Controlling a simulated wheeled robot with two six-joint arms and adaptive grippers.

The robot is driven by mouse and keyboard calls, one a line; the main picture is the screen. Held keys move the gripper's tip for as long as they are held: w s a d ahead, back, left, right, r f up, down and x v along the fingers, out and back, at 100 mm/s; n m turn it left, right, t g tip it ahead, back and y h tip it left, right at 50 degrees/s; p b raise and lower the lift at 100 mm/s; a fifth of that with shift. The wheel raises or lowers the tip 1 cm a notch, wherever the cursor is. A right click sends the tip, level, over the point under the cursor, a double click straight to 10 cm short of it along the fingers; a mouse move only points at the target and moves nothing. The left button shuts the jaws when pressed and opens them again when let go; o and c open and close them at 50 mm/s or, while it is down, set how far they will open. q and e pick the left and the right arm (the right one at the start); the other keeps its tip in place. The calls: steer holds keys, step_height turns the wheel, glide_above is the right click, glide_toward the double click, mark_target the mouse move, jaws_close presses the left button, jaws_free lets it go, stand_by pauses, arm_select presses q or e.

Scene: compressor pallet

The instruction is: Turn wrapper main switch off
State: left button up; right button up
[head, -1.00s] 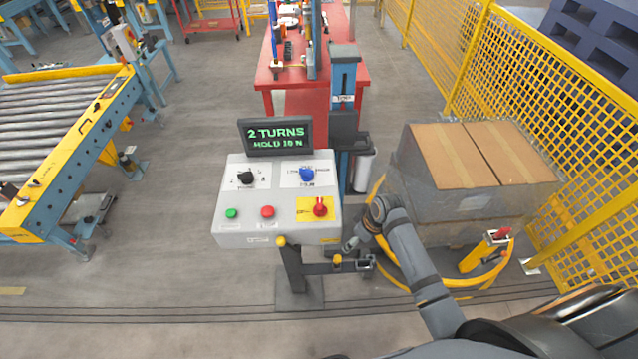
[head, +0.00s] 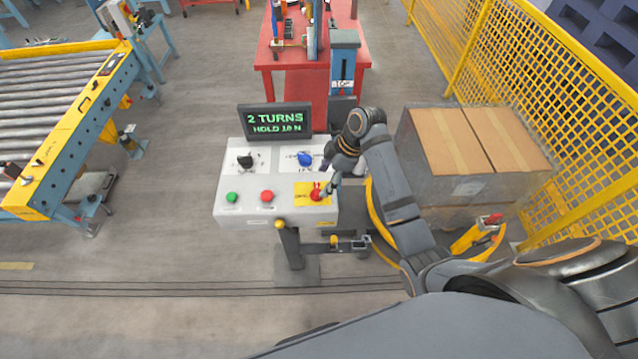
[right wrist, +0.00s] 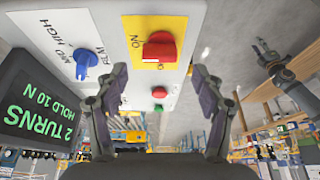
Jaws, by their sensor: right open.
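The grey control box (head: 240,210) stands on a post in the middle of the head view. The red main switch (head: 316,192) is a rotary handle on a yellow plate at the box's front right corner. The right wrist view shows the red switch (right wrist: 158,47) ahead, with an "ON" label beside it. My right gripper (head: 328,181) is over the switch. In its wrist view my right gripper (right wrist: 160,84) is open and empty, its fingers on either side below the switch, apart from it. A dark jointed arm, probably my left with its gripper (right wrist: 263,46), shows at the right; its fingers are unclear.
A display (head: 275,118) reads "2 TURNS HOLD 10 N". The box also has a black knob (head: 245,160), a blue knob (head: 304,158), a green button (head: 232,197) and a red button (head: 267,196). A wrapped carton pallet (head: 465,150) stands right, a roller conveyor (head: 95,110) left.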

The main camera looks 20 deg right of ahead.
mark_target(318, 189)
steer(key=p+x, duration=0.1)
steer(key=x, duration=0.4)
steer(key=c, duration=1.2)
